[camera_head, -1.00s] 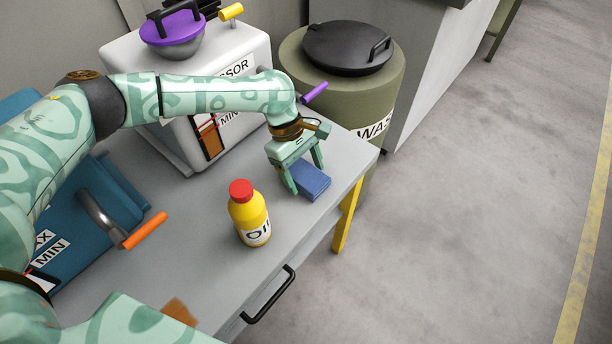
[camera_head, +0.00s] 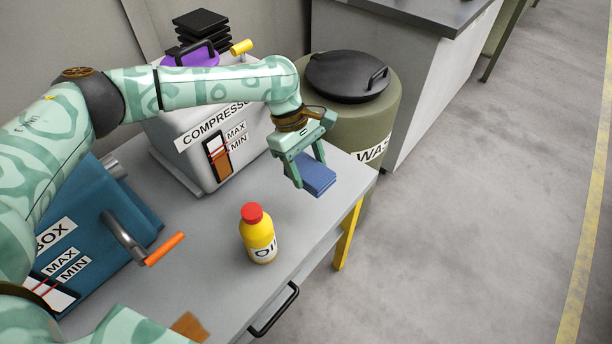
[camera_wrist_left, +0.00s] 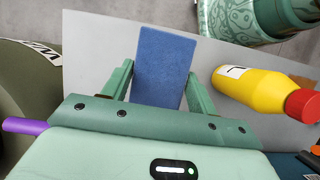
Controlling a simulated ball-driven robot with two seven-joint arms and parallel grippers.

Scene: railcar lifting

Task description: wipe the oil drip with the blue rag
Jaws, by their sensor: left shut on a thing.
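The blue rag (camera_head: 318,178) is a flat folded block between the fingers of my left gripper (camera_head: 306,173). The gripper is shut on it and appears to hold it just above the right end of the grey bench (camera_head: 215,220). The left wrist view shows the rag (camera_wrist_left: 163,65) between both fingers of the left gripper (camera_wrist_left: 160,75), sticking out past their tips. A brown patch (camera_head: 190,325) shows at the bottom, partly covered by my arm; I cannot tell for sure that it is the oil drip. My right gripper is not in view.
A yellow oil bottle with a red cap (camera_head: 258,238) stands upright on the bench. The white compressor (camera_head: 185,150) is behind, and a blue box with an orange-handled lever (camera_head: 100,225) is at left. A green waste bin (camera_head: 375,125) stands past the bench end.

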